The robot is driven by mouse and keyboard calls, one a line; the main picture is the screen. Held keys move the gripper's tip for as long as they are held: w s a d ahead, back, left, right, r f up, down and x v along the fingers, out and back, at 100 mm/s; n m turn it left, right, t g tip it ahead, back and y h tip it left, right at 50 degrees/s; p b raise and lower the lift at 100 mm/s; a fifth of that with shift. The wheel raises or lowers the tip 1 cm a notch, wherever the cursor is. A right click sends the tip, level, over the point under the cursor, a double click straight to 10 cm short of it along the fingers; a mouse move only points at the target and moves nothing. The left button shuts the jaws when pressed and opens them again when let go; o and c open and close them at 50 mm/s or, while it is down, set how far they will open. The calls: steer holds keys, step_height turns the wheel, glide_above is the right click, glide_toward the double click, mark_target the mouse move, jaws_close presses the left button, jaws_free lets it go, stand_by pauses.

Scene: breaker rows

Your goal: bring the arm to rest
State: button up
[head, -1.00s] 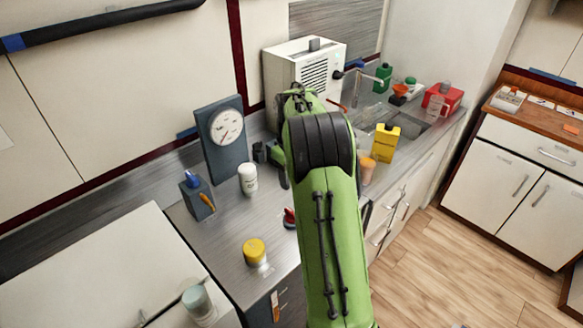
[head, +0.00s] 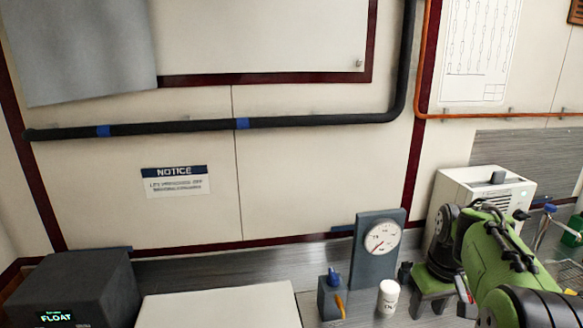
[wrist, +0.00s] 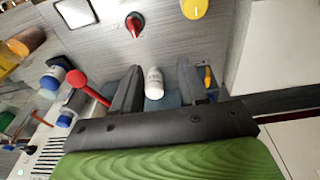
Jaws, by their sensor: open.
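My green arm (head: 490,260) reaches in at the lower right of the head view, bent over the counter. My gripper (wrist: 158,68) is open in the wrist view, its two dark fingers apart. A white bottle (wrist: 154,84) shows between the fingers in that view; I cannot tell how far beyond them it is. In the head view the bottle (head: 388,299) stands upright on the counter, just left of the gripper's dark end. Nothing is seen gripped.
A gauge panel (head: 377,260) and a small box with a blue knob (head: 331,300) stand near the bottle. A white vented box (head: 482,200) is behind my arm. A red knob (wrist: 134,24) and yellow-topped item (wrist: 194,8) show in the wrist view. A dark display box (head: 80,290) sits left.

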steer(key=s+a+r+t, duration=0.2)
steer(key=s+a+r, duration=0.3)
steer(key=s+a, duration=0.45)
steer(key=s+a+f+m+t, duration=0.1)
steer(key=s+a+f+t, duration=0.1)
steer(key=s, duration=1)
steer(key=shift+s+a+f, duration=0.15)
steer(key=shift+a+f, duration=0.4)
steer(key=shift+a, duration=0.45)
